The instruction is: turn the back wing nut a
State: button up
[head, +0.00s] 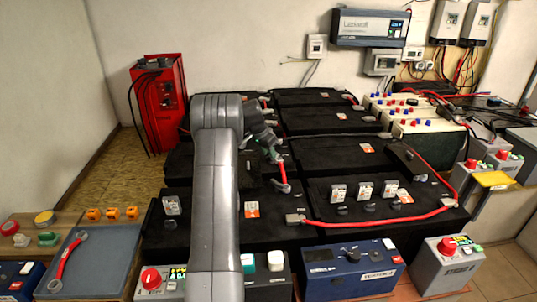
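My gripper (274,157) is over the black batteries near the middle of the picture, at the end of my grey arm. It is small and dark, with a teal-green patch at its tip, and I cannot tell how far apart its fingers are. A short red cable (282,172) with a grey end lug (284,187) stands just below and beside the gripper; I cannot tell whether they touch. I cannot make out any wing nut clearly; the back one may be too small to see or hidden behind my arm or gripper.
Large black batteries (325,122) fill the middle. A long red cable (385,224) runs across the front one. A red charger (160,100) stands at the back left. Control boxes (352,268) line the front.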

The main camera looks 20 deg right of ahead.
jog(key=shift+d+f, duration=0.2)
jog(key=shift+f, duration=0.25)
grip_shut()
jog(key=shift+w+a+m, duration=0.1)
jog(key=shift+w+m, duration=0.05)
jog(key=shift+m, duration=0.25)
jog(key=m, duration=0.1)
jog(key=m+g+p, duration=0.1)
jog(key=m, duration=0.1)
jog(key=shift+w+g, duration=0.25)
jog(key=shift+g, duration=0.05)
jog(key=shift+w+m+g+p, duration=0.15)
jog(key=shift+m+g+p, duration=0.3)
jog(key=shift+m, duration=0.6)
jog(key=shift+w+m+g+p, duration=0.15)
jog(key=shift+m+g+p, duration=0.3)
jog(key=shift+m, duration=0.6)
